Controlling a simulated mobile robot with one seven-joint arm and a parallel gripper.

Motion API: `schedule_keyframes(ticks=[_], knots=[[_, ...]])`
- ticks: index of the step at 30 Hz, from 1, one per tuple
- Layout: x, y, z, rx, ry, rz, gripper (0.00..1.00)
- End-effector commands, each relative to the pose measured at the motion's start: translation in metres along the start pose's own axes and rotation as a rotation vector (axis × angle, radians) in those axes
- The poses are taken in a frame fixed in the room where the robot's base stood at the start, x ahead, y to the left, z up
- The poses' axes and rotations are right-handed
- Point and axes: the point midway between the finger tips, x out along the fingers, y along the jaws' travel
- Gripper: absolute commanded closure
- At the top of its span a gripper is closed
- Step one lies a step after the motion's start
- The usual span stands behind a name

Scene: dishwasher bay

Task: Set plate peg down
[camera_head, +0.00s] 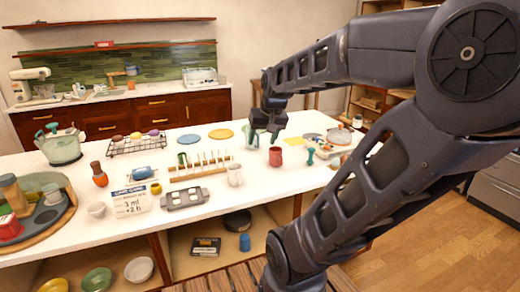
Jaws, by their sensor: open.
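My gripper (264,132) is over the far middle of the white counter (245,205), pointing down with its fingers apart. I see nothing clearly held between them. A pale glass-like container (246,137) shows right behind or beside the fingers; I cannot tell whether they touch. A wooden rack with several upright pegs (203,167) stands on the counter to the left of and nearer than my gripper. A teal peg-like piece (310,157) stands to the right. I cannot tell which of these is the plate peg.
A grey tray (185,198), a label card (131,201) and a wire rack (135,143) lie to the left. Yellow (221,134) and blue (189,139) discs lie behind.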

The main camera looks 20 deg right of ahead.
Motion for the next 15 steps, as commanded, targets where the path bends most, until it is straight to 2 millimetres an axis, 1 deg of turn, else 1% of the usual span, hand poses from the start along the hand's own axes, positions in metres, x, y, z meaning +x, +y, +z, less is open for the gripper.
schedule_keyframes(ticks=[1, 6, 10, 15], knots=[[-0.007, -0.007, 0.013, -0.031, 0.008, 0.007, 0.42], [-0.019, -0.023, 0.049, -0.114, 0.012, 0.039, 0.42], [-0.023, -0.028, 0.065, -0.149, 0.015, 0.058, 0.42], [-0.024, -0.03, 0.072, -0.163, 0.014, 0.066, 0.42]])
